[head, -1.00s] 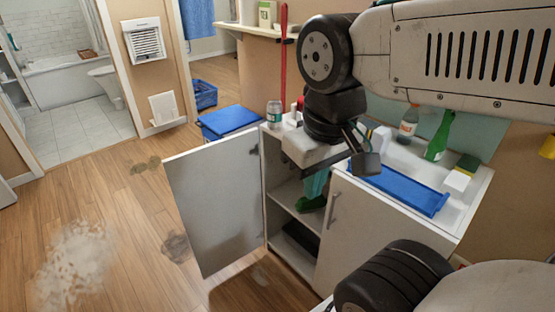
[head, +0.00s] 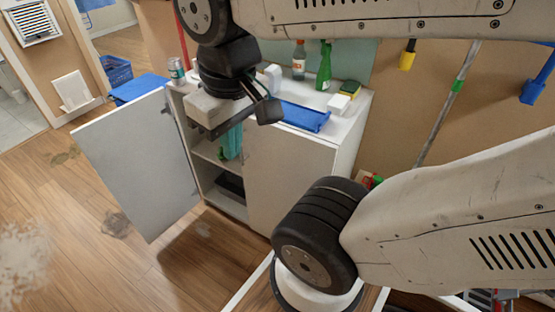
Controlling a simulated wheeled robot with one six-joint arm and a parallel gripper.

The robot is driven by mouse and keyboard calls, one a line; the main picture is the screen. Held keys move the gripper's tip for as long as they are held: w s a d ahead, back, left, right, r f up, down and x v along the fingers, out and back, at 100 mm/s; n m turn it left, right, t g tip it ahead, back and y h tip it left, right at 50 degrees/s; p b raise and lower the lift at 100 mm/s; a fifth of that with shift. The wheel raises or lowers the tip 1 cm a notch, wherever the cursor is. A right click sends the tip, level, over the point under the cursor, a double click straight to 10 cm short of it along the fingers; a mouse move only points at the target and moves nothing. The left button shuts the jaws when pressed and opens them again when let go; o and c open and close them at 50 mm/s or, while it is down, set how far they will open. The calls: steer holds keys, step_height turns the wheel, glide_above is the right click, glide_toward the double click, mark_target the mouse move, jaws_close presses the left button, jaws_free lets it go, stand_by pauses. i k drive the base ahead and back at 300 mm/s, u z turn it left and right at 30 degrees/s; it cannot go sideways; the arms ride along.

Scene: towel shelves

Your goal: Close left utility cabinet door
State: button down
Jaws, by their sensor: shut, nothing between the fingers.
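The left utility cabinet door (head: 135,165) is a pale grey panel, swung wide open to the left of the white cabinet (head: 350,125). Its hinge side meets the cabinet's left front edge. The right door (head: 285,165) is shut. Through the opening, shelves hold a green item (head: 231,142) and a dark item (head: 232,185). My gripper (head: 243,118) is shut and empty. In the picture it overlaps the top of the opening, to the right of the open door and apart from it. Its exact depth and its fingertips are hard to make out.
On the cabinet top stand a spray bottle (head: 298,60), a green bottle (head: 324,66), a blue tray (head: 305,116) and a sponge (head: 349,90). A blue bin (head: 138,88) stands behind the door.

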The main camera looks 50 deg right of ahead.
mark_target(136, 148)
steer(key=u, duration=1.8)
steer(key=i, duration=0.85)
steer(key=z, duration=3.3)
steer(key=k, duration=0.55)
steer(key=u, duration=1.3)
steer(key=i, duration=0.65)
steer(key=u, duration=0.05)
